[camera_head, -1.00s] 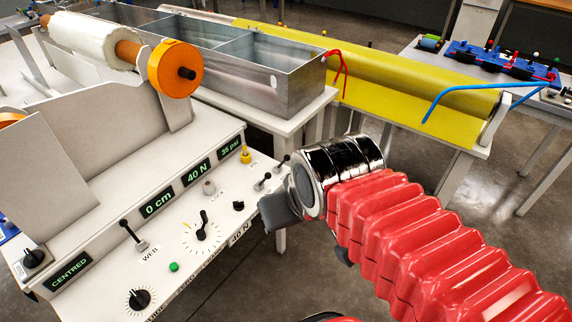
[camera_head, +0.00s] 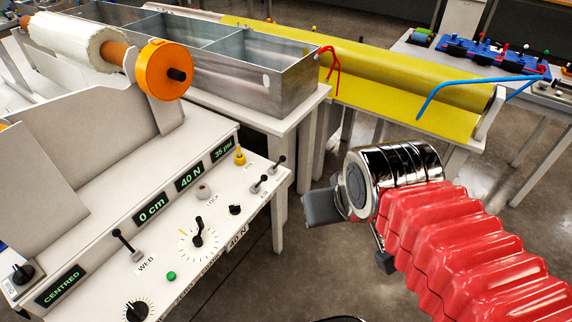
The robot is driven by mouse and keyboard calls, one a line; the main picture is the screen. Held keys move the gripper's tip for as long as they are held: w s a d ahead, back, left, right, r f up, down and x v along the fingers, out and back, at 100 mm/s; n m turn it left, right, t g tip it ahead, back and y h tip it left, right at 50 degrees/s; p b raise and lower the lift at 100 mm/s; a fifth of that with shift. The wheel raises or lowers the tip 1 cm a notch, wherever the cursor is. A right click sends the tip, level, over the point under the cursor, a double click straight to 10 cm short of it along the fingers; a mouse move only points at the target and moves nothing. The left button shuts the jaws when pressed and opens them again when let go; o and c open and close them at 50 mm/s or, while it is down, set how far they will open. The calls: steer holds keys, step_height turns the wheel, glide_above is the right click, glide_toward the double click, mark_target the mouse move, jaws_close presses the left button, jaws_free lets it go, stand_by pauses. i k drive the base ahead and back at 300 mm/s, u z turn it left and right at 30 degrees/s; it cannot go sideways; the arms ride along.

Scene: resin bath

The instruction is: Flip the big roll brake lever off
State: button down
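A pale control panel (camera_head: 216,257) carries several small black levers and dials. One lever (camera_head: 125,243) stands beside the word WEB. I cannot tell from the labels which lever is the big roll brake lever. The big white roll (camera_head: 75,42) with an orange end disc (camera_head: 163,69) sits above the panel. My gripper (camera_head: 350,222) is to the right of the panel, apart from all levers. Its grey fingers show only partly, so its opening is unclear.
A metal bath (camera_head: 262,85) stands on a table behind the panel. A blue rack (camera_head: 475,58) is at the back right. Open floor lies below my arm.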

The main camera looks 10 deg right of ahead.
mark_target(281, 158)
steer(key=z, duration=0.05)
steer(key=i, duration=1)
steer(key=k, duration=0.5)
steer(key=u, duration=0.75)
steer(key=i, duration=0.55)
steer(key=u, duration=0.05)
